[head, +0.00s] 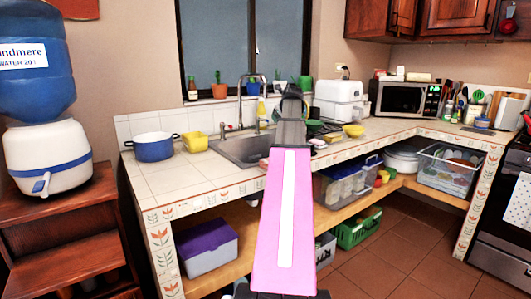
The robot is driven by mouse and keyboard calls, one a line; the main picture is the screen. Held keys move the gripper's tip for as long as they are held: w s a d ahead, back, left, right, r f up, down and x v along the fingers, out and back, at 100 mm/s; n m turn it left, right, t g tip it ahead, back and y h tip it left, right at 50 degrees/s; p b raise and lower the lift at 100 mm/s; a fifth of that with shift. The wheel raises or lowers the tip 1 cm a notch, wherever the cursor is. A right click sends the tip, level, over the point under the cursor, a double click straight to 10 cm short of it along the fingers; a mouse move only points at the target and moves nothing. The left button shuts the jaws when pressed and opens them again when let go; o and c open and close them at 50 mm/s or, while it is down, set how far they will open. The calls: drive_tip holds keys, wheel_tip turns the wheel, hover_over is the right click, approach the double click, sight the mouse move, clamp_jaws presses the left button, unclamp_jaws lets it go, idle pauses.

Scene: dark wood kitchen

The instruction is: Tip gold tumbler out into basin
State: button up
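The basin (240,152) is a grey metal sink set into the tiled counter, with a tall curved faucet (240,97) behind it. My pink arm reaches forward over the counter's front edge and covers the basin's right side. My gripper (291,91) is at the dark far end of the arm, at the right of the basin in the picture. Its fingers are hidden behind the wrist, so I cannot tell whether it is open or holds anything. I cannot make out the gold tumbler; it may be hidden behind my arm.
A blue pot (153,148) and a yellow container (195,142) stand left of the basin. A yellow bowl (353,130) and a white appliance (338,101) are to its right. Potted plants line the windowsill. The counter's left front (180,175) is clear.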

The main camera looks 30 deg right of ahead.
drive_tip(key=shift+s+d+f+m+t+y, duration=0.3)
drive_tip(key=shift+s+d+f+t, duration=0.1)
drive_tip(key=shift+s+d, duration=0.1)
drive_tip(key=shift+s+d+r+m+t+y+b, duration=0.25)
drive_tip(key=shift+s+d+r+m+t+y, duration=0.2)
drive_tip(key=shift+s+d+t, duration=0.2)
drive_tip(key=shift+s+d+r+m+t+y+b, duration=0.2)
drive_tip(key=shift+s+d+r+m+t+y, duration=0.15)
drive_tip(key=shift+s+d+r+m+t, duration=0.25)
drive_tip(key=shift+d+f, duration=0.1)
drive_tip(key=shift+f, duration=0.05)
